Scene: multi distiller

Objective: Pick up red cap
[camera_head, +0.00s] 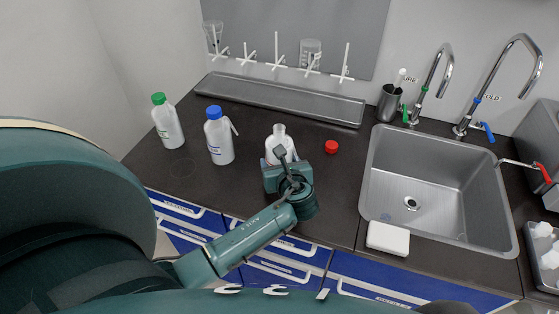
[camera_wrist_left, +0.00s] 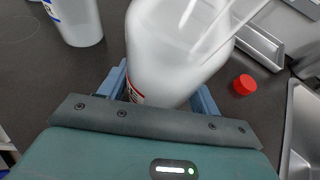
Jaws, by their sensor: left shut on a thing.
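The red cap (camera_head: 331,146) lies on the dark counter, right of the uncapped white bottle (camera_head: 279,134) and left of the sink. It also shows in the left wrist view (camera_wrist_left: 244,85), right of the bottle and apart from it. My left gripper (camera_head: 282,163) is shut on the uncapped white bottle. In the left wrist view the bottle (camera_wrist_left: 170,60) stands between the blue fingers, whose tips are mostly hidden by it. Whether the bottle touches the counter is hard to tell. My right gripper is not in view.
A blue-capped bottle (camera_head: 219,140) and a green-capped bottle (camera_head: 168,123) stand to the left. A long metal tray (camera_head: 280,97) lies along the wall. The steel sink (camera_head: 425,180) is to the right, with a white block (camera_head: 388,239) at its front corner.

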